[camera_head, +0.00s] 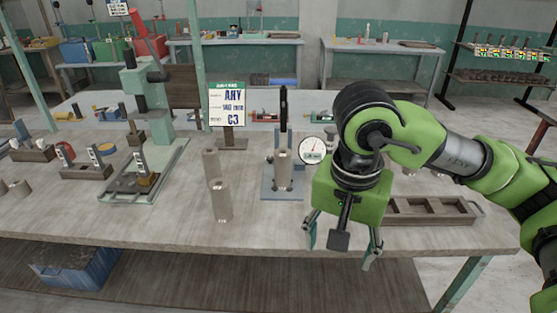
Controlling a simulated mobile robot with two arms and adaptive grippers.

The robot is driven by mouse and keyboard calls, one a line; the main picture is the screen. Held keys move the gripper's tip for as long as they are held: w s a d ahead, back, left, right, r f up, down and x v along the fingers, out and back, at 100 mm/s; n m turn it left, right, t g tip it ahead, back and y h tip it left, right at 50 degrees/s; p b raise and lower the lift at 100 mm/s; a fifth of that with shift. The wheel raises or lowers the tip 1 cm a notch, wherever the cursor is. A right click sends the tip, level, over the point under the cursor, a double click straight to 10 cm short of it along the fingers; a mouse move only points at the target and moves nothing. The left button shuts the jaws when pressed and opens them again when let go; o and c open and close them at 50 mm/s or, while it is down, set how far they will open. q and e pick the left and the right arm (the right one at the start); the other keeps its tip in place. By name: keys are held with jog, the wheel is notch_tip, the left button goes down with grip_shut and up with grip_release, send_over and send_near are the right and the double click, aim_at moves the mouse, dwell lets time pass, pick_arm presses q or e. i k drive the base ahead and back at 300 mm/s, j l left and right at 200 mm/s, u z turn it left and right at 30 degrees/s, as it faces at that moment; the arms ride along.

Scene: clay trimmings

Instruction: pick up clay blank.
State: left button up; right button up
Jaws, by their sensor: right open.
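A grey-brown cylinder, which looks like a clay blank (221,202), stands upright on the workbench (130,228) near its front middle. A similar cylinder (209,163) stands just behind it, partly hidden. Another cylinder (283,172) is upright at a blue-grey fixture with a dial gauge. I cannot tell which one the task means. My right gripper (341,246) is open, fingers pointing down, to the right of these cylinders and apart from them, by the bench's front edge. Nothing shows between its fingers. My left gripper is not in view.
A sign (230,105) reading "ANY" and "C3" stands behind the cylinders. A green press (150,105) stands to the left. A wooden divided tray (425,211) lies behind my right gripper. A blue crate (75,268) sits below. The front-left bench top is clear.

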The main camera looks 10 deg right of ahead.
aim_at(283, 157)
jog(key=i, duration=1.55)
